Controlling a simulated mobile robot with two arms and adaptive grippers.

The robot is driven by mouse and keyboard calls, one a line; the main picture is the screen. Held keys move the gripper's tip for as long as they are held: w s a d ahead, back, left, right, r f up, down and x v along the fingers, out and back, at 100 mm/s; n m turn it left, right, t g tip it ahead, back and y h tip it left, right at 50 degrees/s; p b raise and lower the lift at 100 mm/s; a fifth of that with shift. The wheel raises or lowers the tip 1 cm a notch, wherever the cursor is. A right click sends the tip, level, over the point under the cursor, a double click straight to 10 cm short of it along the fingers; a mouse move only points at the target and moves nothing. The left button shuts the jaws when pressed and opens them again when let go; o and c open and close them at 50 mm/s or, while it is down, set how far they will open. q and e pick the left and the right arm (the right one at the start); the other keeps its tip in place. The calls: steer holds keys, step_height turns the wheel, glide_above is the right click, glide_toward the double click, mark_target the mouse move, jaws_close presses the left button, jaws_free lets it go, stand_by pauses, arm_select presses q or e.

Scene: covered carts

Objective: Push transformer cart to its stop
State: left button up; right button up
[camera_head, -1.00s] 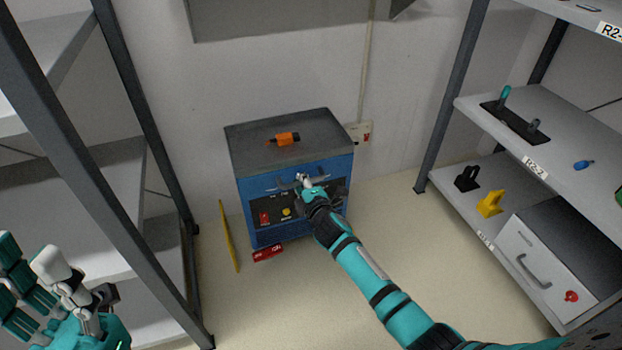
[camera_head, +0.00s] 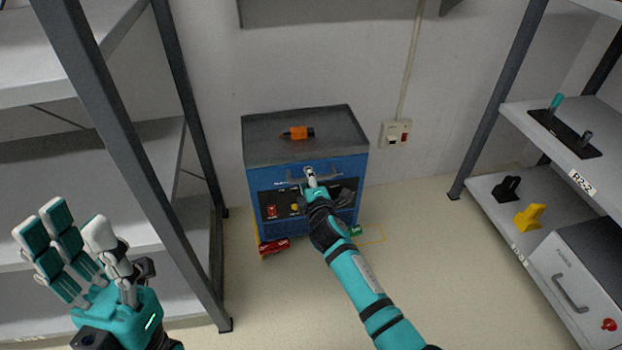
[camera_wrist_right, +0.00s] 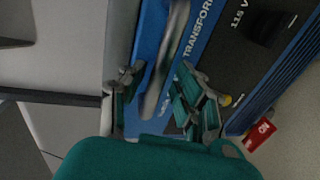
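The transformer cart (camera_head: 305,155) is a blue box with a dark grey top and a black control panel, standing against the back wall. It has a grey bar handle (camera_head: 335,172) on its front; the bar also shows in the right wrist view (camera_wrist_right: 165,60). My right gripper (camera_head: 311,183) is at this handle. In the right wrist view its fingers (camera_wrist_right: 160,95) lie on both sides of the bar, with gaps visible. My left gripper (camera_head: 80,232) is open and empty, raised in front of the left shelf. The hand hides part of the panel.
An orange object (camera_head: 298,133) lies on the cart top. A red label (camera_head: 274,246) and a green one (camera_head: 355,231) are low at the cart. A yellow floor outline (camera_head: 375,238) shows at right. Shelf racks (camera_head: 130,150) stand on both sides. A socket (camera_head: 396,133) is on the wall.

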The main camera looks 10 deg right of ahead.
steer(key=shift+o, duration=0.2)
steer(key=shift+d+r, duration=0.1)
steer(key=v, duration=1.1)
steer(key=shift+s, duration=0.4)
